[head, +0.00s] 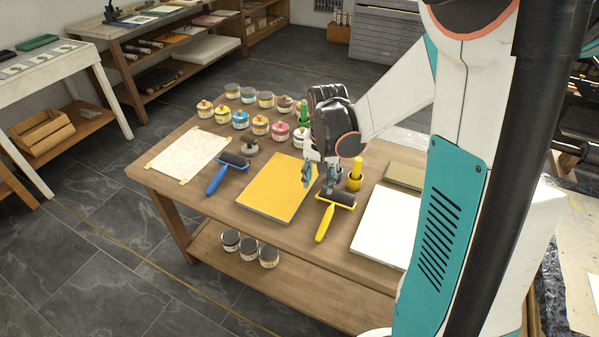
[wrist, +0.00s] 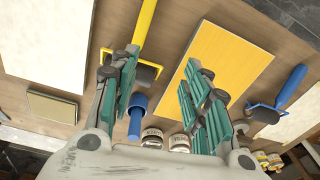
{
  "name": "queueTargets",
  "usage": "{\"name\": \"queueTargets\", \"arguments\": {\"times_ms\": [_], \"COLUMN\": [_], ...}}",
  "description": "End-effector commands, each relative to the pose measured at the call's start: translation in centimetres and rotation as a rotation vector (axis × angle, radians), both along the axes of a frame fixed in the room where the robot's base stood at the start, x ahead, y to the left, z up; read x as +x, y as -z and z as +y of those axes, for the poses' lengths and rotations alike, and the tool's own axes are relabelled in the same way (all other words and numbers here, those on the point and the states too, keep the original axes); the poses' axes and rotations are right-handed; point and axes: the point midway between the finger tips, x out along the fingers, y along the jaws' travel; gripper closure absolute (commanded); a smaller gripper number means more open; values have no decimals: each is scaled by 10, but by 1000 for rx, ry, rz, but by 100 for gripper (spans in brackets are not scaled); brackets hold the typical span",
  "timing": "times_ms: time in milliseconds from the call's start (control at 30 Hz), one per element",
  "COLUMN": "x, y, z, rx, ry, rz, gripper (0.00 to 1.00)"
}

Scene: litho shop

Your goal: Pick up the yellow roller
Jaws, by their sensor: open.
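The yellow roller lies on the wooden table, its yellow handle (head: 324,224) toward the front edge and its black cylinder behind. In the wrist view its handle (wrist: 146,22) runs to the top edge, and its cylinder is partly hidden by the left finger. My gripper (head: 318,178) is open and empty, pointing down above the table, just behind and left of the roller's cylinder. In the wrist view my gripper (wrist: 162,88) has its fingers spread wide. The left finger overlaps the roller; the gap between the fingers shows bare table and part of a yellow board.
The yellow board (head: 268,188) lies left of the roller, a white sheet (head: 386,226) right. A blue roller (head: 217,179) lies farther left. A yellow-handled tool (head: 355,175) and blue-handled tool (wrist: 136,117) stand close to my gripper. Several jars (head: 240,120) line the back.

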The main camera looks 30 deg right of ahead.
Motion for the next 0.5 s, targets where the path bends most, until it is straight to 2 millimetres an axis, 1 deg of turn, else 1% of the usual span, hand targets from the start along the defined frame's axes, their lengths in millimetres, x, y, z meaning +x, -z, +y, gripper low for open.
{"name": "queueTargets", "arguments": {"times_ms": [33,200,367,500], "x": [2,1,0,0], "y": [6,22,39,66], "z": [-7,-19,-22,-22], "rx": [5,15,17,17], "ry": [28,89,103,103], "rz": [23,75,89,89], "gripper": [57,57,57,57]}}
